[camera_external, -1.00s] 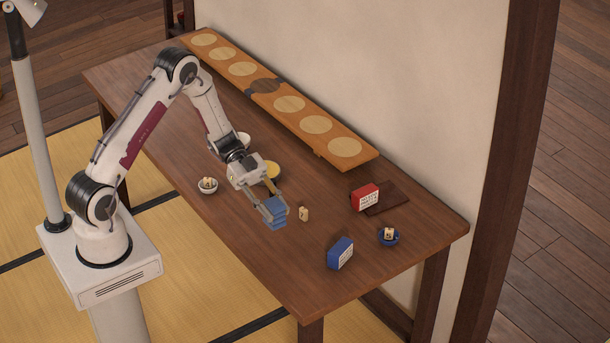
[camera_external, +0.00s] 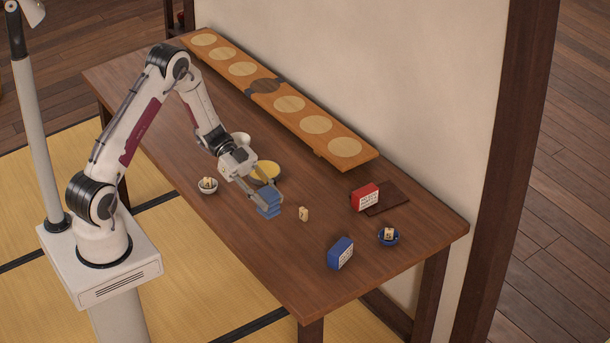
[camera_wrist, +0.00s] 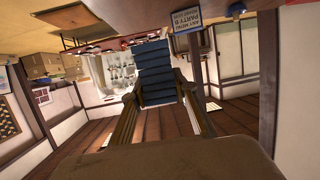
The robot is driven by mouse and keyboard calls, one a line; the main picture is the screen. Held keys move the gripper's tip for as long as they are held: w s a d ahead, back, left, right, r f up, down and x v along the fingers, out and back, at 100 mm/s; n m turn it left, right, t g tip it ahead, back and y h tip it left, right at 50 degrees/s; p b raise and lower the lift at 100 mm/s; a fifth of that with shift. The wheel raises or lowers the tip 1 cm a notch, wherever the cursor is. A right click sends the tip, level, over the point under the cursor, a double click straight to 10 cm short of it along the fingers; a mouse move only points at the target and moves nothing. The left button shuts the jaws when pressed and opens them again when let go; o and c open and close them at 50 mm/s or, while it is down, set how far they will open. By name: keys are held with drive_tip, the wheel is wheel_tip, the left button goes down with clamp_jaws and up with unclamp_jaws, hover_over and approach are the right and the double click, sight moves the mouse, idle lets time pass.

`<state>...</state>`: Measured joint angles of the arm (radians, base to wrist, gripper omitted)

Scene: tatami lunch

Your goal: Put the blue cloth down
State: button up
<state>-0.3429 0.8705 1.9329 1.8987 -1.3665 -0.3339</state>
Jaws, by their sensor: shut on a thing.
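The blue cloth (camera_external: 269,205) is a folded, layered blue block held between the fingers of my gripper (camera_external: 264,197). In the external view it is over the middle of the brown table (camera_external: 235,270); whether it touches the top I cannot tell. In the wrist view the cloth (camera_wrist: 155,72) sits between both fingers of my gripper (camera_wrist: 160,95), which are shut on it. The fingers hide parts of the cloth's sides.
A small pale piece (camera_external: 304,213) stands just right of the cloth. Front table space is clear.

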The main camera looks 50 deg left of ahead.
drive_tip(key=s+a+n+t+y, duration=0.1)
drive_tip(key=s+a+n+t, duration=0.2)
drive_tip(key=a, duration=1.2)
drive_tip(key=shift+a+t, duration=0.25)
drive_tip(key=shift+t, duration=0.35)
drive_tip(key=shift+f, duration=3.05)
drive_tip(key=shift+f, duration=1.9)
drive_tip(key=shift+f, duration=0.1)
